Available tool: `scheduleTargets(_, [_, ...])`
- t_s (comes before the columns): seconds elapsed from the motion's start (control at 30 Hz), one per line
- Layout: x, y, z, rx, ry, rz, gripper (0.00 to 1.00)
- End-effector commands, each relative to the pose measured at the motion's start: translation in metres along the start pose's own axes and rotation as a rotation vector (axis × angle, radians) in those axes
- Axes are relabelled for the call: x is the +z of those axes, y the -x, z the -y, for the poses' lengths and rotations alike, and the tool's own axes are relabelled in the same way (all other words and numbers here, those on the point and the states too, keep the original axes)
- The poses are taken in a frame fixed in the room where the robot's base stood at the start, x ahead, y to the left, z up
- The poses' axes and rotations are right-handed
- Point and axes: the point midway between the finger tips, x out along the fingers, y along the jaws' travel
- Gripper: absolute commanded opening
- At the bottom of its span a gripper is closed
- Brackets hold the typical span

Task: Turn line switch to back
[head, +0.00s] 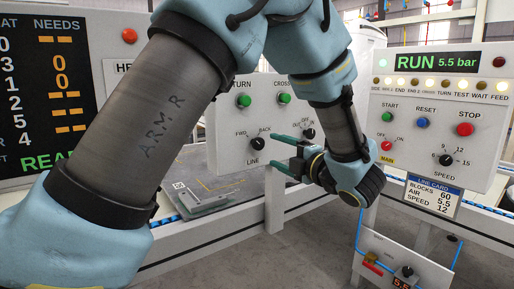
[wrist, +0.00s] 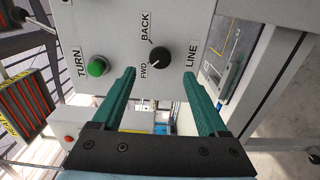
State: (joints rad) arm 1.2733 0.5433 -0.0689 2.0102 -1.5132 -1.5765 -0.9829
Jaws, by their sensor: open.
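The line switch is a black round knob (head: 257,143) on a white panel, marked FWD, BACK and LINE. In the wrist view the knob (wrist: 160,57) has a white mark that appears to point toward FWD. My gripper (head: 276,151) is open and empty, with its teal fingers pointing at the panel, just right of the knob in the head view. In the wrist view the knob lies ahead of the gap between the fingertips (wrist: 159,73). The fingers appear apart from the knob; the exact distance is unclear.
A green TURN button (wrist: 97,67) is left of the left finger in the wrist view. A RUN control panel (head: 440,125) stands at right. A dark plate (head: 205,196) lies below left.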

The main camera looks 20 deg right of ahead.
Motion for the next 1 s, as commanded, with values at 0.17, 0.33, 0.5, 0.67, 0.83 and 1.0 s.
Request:
scheduleTargets(0.17, [-0.001, -0.035, 0.000, 0.000, -0.001, -0.002, 0.76])
scheduleTargets(0.33, [0.000, -0.060, 0.000, 0.001, -0.002, -0.001, 0.76])
scheduleTargets(0.5, [0.000, -0.072, 0.000, 0.000, -0.002, 0.001, 0.76])
scheduleTargets(0.67, [0.000, -0.074, 0.000, 0.000, -0.002, 0.002, 0.76])
scheduleTargets(0.83, [0.000, -0.074, 0.000, 0.000, -0.002, 0.002, 0.73])
scheduleTargets(1.0, [0.000, -0.074, 0.000, 0.000, -0.002, 0.002, 0.54])
